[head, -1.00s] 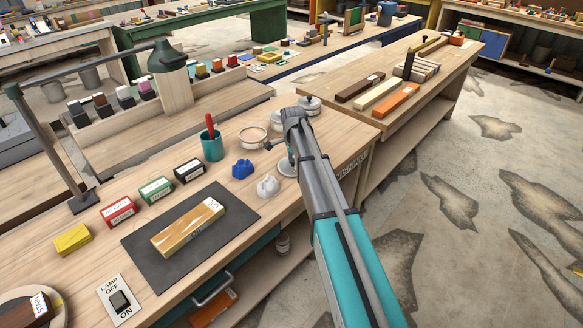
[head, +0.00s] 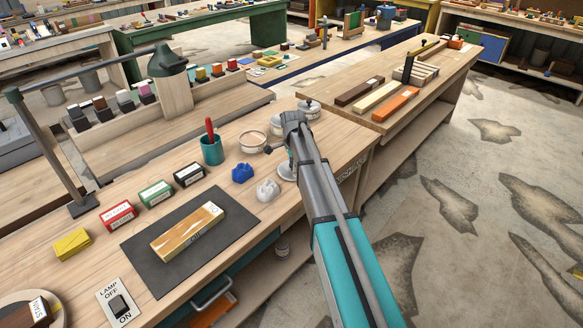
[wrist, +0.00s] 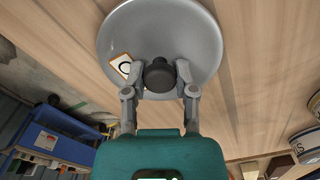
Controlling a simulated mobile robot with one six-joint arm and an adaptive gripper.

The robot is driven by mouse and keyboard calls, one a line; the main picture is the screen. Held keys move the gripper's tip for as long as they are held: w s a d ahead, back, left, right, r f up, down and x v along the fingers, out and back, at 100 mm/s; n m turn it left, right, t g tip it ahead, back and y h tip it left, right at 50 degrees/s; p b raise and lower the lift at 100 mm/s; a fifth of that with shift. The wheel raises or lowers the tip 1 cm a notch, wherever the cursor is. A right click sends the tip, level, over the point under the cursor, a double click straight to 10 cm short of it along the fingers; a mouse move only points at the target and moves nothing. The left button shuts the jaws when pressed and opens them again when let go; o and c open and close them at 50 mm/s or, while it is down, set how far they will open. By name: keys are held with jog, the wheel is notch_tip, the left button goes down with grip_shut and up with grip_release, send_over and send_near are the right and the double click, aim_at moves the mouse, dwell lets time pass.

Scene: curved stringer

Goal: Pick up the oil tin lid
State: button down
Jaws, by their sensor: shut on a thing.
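The oil tin lid is a round grey disc with a black knob; in the wrist view the lid (wrist: 195,35) fills the upper middle, with a small orange-edged label on its left side. My gripper (wrist: 160,73) has a fingertip on each side of the knob and is shut on it. In the head view part of the lid (head: 285,172) shows at the bench's right edge, beside my arm. My arm hides the fingers and much of the lid there. I cannot tell whether the lid touches the bench.
Round tins (head: 310,108) stand behind my wrist, with an open tin (head: 252,141) to the left. A white lump (head: 267,190) and a blue lump (head: 242,173) lie left of the lid. A teal cup (head: 212,150) holds a red-handled tool. Bare floor lies to the right.

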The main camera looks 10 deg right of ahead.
jog(key=shift+r, duration=0.15)
notch_tip(320, 180, up, 2)
jog(key=shift+r+p, duration=0.1)
jog(key=shift+p, duration=1.15)
jog(key=s+d+r+p, duration=0.1)
jog(key=s+r+p, duration=0.9)
jog(key=s, duration=0.4)
jog(key=shift+d+r, duration=0.15)
jog(key=shift+r, duration=0.05)
jog(key=shift+s, duration=0.1)
